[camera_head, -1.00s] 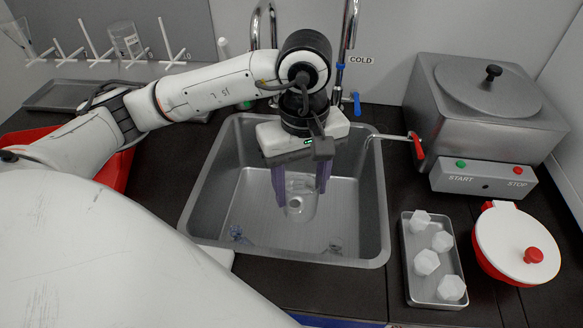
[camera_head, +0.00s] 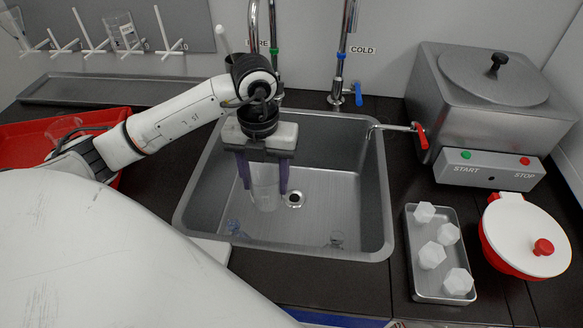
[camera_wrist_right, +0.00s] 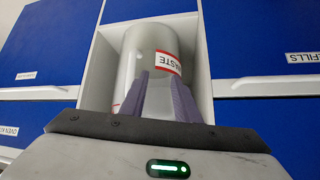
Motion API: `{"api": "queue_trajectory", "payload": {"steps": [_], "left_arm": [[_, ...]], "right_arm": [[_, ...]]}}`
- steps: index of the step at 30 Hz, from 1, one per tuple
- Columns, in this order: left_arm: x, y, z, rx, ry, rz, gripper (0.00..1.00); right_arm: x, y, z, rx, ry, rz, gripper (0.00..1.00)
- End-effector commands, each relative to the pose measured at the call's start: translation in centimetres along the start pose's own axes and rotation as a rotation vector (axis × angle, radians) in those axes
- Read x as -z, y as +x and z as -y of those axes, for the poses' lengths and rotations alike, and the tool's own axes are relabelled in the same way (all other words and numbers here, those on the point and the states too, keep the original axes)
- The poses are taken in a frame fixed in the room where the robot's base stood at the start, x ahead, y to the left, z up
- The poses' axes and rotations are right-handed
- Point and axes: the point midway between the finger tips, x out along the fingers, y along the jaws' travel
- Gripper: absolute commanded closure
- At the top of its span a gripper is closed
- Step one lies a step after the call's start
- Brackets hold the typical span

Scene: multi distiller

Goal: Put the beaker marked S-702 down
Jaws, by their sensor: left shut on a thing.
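A clear glass beaker (camera_head: 266,201) is held upright between the purple fingers of my left gripper (camera_head: 265,189) in the head view, over the left half of the steel sink (camera_head: 330,222). I cannot read a marking on it, nor tell whether its base touches the sink floor. My right gripper (camera_wrist_right: 160,78) shows only in the right wrist view; its fingers are apart with a visible gap. A whitish container labelled WASTE (camera_wrist_right: 140,60) stands behind them in an open white compartment.
A steel boiler (camera_head: 480,120) with a red-handled tap stands right of the sink. A tray of white polyhedra (camera_head: 412,270) and a white-lidded red pot (camera_head: 520,235) are in front. A red bin (camera_head: 95,120), a long tray (camera_head: 110,92) and a drying rack with glassware (camera_head: 120,30) are at left.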

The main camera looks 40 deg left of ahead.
Motion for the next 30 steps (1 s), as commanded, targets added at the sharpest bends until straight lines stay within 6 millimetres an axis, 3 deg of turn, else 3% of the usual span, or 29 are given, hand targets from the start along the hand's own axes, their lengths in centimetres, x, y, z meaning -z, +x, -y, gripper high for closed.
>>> {"api": "queue_trajectory", "payload": {"steps": [3, 9, 18, 25, 30], "left_arm": [[-0.3, 0.9, -1.1, 0.0, -0.217, -0.001, 0.76], [-0.5, 1.7, -1.9, 0.0, -0.402, -0.001, 0.76], [-0.4, 6.8, -2.0, -0.001, -0.425, -0.003, 0.76], [-0.5, 8.6, -2.0, 0.0, -0.422, -0.002, 0.76], [-0.5, 11.1, -2.0, 0.0, -0.422, -0.002, 0.76]], "right_arm": [[-0.2, 0.2, 0.1, 0.001, 0.0, 0.001, 0.71], [-0.4, 0.2, 0.1, 0.002, 0.0, 0.004, 0.71], [-0.7, 0.3, 0.1, 0.003, 0.0, 0.007, 0.71], [-0.7, 0.3, 0.2, 0.003, 0.0, 0.008, 0.71], [-0.8, 0.4, 0.1, 0.003, 0.0, 0.009, 0.71]]}}
